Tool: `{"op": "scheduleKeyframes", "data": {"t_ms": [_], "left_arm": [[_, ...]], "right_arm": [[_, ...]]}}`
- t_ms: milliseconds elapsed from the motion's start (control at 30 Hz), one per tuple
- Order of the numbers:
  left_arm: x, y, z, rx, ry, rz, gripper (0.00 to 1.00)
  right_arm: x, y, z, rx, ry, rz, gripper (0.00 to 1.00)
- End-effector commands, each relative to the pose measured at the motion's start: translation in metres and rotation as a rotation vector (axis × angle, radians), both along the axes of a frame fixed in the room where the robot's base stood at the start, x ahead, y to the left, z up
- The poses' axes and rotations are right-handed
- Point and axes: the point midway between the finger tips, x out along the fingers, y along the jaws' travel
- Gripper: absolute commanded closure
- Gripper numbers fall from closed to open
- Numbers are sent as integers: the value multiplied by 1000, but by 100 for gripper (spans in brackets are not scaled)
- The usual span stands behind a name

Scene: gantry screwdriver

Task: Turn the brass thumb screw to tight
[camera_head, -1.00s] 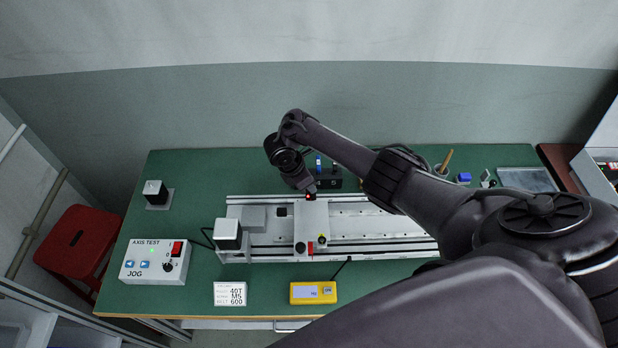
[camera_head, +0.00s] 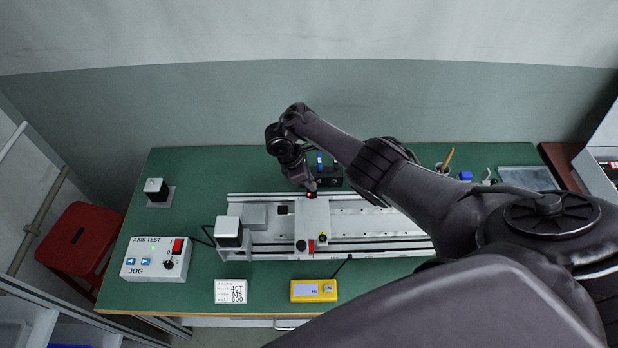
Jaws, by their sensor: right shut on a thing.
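My right gripper (camera_head: 310,193) reaches down from the back to the rear edge of the white carriage (camera_head: 312,219) on the linear axis. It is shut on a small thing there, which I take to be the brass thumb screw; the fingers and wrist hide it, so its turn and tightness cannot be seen. A small red spot shows at the fingertips. A round dark part with a yellow patch (camera_head: 323,238) sits on the carriage's front right. My left gripper is not in view.
The silver rail (camera_head: 380,246) runs along the green table (camera_head: 190,210). A motor block (camera_head: 229,232) stands at its left end. A dark holder (camera_head: 328,177) stands behind the gripper.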

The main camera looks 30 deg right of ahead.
Motion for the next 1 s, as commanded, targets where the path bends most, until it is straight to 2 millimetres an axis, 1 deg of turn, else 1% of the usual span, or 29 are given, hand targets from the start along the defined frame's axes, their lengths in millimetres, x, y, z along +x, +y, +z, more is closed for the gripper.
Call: {"op": "scheduleKeyframes", "data": {"t_ms": [67,100,200,267,900,1000], "left_arm": [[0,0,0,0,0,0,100],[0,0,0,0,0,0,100],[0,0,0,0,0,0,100],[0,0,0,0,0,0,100],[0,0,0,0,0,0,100],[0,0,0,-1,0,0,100]], "right_arm": [[2,-1,2,-1,-3,-1,100],[2,-1,2,-2,-4,0,78],[1,-1,2,-1,-3,0,65],[1,-1,1,-1,-3,0,59],[2,-1,1,-2,-4,-1,59],[4,-4,5,-2,-6,-2,59]]}}
